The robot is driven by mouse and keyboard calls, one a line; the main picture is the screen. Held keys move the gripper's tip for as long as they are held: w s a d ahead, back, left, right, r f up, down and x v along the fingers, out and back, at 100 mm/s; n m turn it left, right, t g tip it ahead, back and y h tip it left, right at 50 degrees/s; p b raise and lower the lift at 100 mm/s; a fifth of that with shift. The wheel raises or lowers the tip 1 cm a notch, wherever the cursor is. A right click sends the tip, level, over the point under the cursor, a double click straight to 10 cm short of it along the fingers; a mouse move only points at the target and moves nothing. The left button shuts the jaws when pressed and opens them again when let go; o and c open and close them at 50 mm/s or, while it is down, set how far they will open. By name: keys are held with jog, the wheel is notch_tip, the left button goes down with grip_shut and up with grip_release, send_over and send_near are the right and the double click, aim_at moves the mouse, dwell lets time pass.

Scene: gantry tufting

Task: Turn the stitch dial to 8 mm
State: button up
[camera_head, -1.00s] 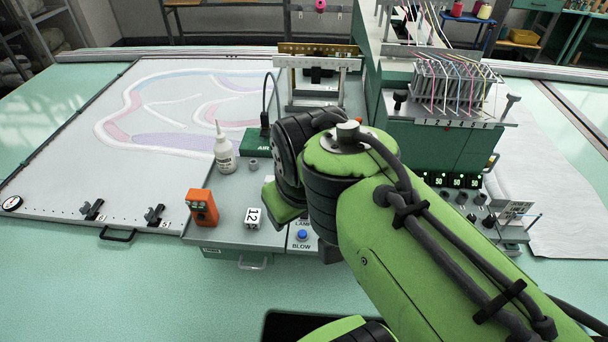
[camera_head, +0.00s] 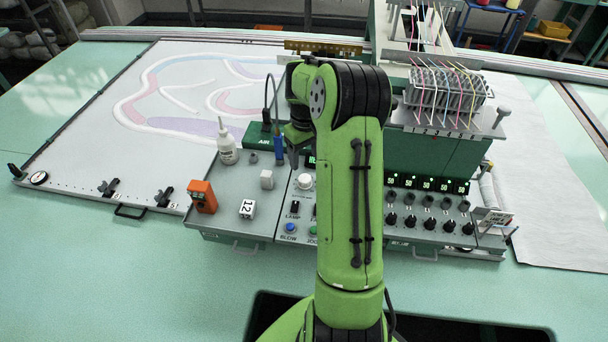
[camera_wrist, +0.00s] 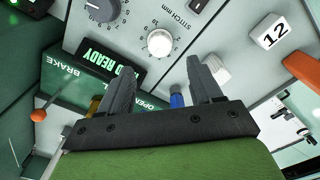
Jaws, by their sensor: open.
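The stitch dial is a round white knob (camera_wrist: 160,42) with small tick marks around it, beside the printed words STITCH MM, in the wrist view. In the head view the white dial (camera_head: 304,181) sits on the grey control panel, just left of my arm. I cannot read its setting. My gripper (camera_wrist: 158,68) is open with nothing between its fingertips. Its two dark fingers point toward the dial, which appears just beyond the tips and apart from them. In the head view my arm hides most of the gripper and part of the panel.
A lit READY display (camera_wrist: 108,66) and a black knob (camera_wrist: 102,8) are near the dial. A blue upright piece (camera_head: 278,147), a white block (camera_head: 267,180), a 12-marked cube (camera_head: 248,209), a white bottle (camera_head: 226,144) and an orange device (camera_head: 202,196) stand to the left.

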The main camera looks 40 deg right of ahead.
aim_at(305, 178)
notch_tip(305, 178, down, 8)
jog(key=shift+f, duration=0.25)
jog(key=c, duration=1)
jog(key=shift+c, duration=0.2)
jog(key=shift+m, duration=0.4)
jog(key=m+b, duration=0.3)
jog(key=m, duration=0.2)
jog(key=shift+m, duration=0.3)
jog(key=m+b, duration=0.1)
jog(key=m, duration=0.2)
jog(key=shift+m+b, duration=0.6)
jog(key=shift+m, duration=1.2)
jog(key=shift+r, duration=0.1)
